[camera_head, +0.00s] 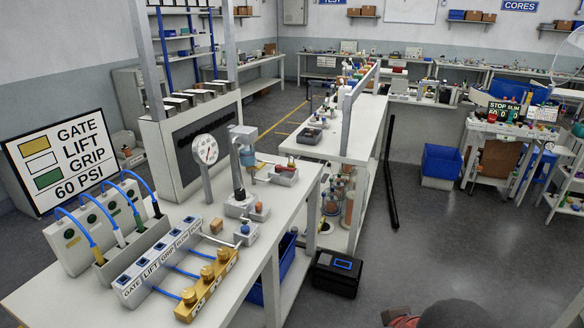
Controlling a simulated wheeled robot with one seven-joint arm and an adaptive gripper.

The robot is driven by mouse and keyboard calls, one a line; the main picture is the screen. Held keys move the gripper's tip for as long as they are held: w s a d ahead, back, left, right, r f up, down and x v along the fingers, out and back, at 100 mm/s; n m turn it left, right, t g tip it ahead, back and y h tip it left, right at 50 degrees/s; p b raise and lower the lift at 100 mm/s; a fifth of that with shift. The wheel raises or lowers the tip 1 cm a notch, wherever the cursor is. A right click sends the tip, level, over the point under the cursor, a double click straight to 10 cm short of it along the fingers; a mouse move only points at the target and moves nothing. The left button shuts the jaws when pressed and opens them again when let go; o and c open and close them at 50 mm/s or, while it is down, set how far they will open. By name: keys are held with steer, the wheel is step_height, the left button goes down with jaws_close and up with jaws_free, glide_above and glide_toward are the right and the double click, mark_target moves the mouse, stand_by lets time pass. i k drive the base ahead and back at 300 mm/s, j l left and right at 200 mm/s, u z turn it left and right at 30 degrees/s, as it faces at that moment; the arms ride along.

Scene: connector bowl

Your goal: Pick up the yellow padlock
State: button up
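I cannot make out a yellow padlock for certain in the head view. A small yellow-brown block (216,226) stands on the near white workbench (82,292); it is too small to tell what it is. A brass-coloured block with several round knobs (208,286) lies at the bench's front edge, joined by blue tubes to a grey labelled block (150,268). My gripper is not clearly visible. A dark rounded shape and a reddish part at the bottom edge may be mine, but I cannot tell.
A round gauge (205,150) on a post and small fittings stand on the near bench. A black box (336,273) sits on the floor beside it. A blue bin (441,166) stands further back. The grey floor at centre right is mostly clear.

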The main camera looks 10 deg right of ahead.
mark_target(290, 165)
steer(key=i+z, duration=0.2)
steer(key=i, duration=0.3)
steer(key=i+j+z, duration=0.15)
steer(key=i, duration=0.4)
steer(key=i+j+z, duration=0.2)
steer(key=i, duration=0.3)
steer(key=i+j+z, duration=0.2)
steer(key=i, duration=0.3)
